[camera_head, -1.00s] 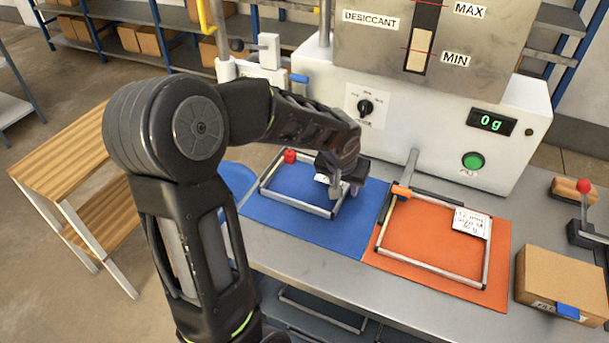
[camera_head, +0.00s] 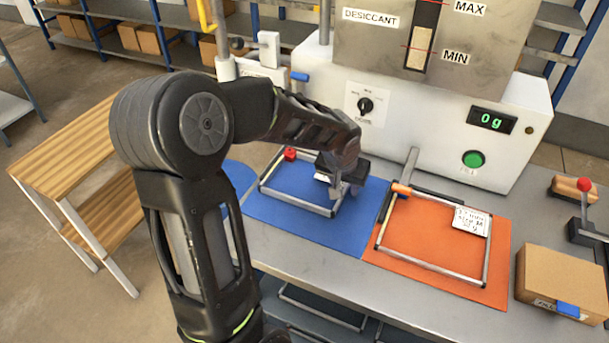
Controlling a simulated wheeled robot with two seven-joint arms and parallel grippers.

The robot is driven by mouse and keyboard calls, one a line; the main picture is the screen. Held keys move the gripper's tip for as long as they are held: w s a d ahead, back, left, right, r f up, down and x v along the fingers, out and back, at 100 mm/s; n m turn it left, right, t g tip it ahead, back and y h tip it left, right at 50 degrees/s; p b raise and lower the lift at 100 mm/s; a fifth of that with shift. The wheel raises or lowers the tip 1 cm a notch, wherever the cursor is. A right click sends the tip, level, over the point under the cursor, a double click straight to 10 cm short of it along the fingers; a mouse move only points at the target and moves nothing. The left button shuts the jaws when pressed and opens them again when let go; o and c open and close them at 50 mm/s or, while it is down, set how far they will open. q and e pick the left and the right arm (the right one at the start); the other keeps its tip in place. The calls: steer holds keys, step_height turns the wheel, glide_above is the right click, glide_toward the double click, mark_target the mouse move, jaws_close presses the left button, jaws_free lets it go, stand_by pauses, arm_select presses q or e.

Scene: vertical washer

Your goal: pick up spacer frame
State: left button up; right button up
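A grey metal spacer frame (camera_head: 300,203) with a red corner piece (camera_head: 290,154) lies on the blue mat (camera_head: 285,228). A second spacer frame (camera_head: 432,266) with an orange corner piece and a white label lies on the orange mat (camera_head: 425,240). My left gripper (camera_head: 346,188) points down at the right side bar of the frame on the blue mat. Its two fingertips show a small gap between them. Whether they touch or straddle the bar is not clear. The gripper body hides the frame's far right corner. My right gripper is not in view.
The white desiccant machine (camera_head: 425,130) stands behind the mats; its display reads 0 g. A cardboard box (camera_head: 562,283) and a red-knobbed lever (camera_head: 584,186) are at the right. A wooden stand (camera_head: 65,160) is at the left. The grey table front is clear.

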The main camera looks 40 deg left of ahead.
arm_select(q)
jaws_close()
stand_by(0.6)
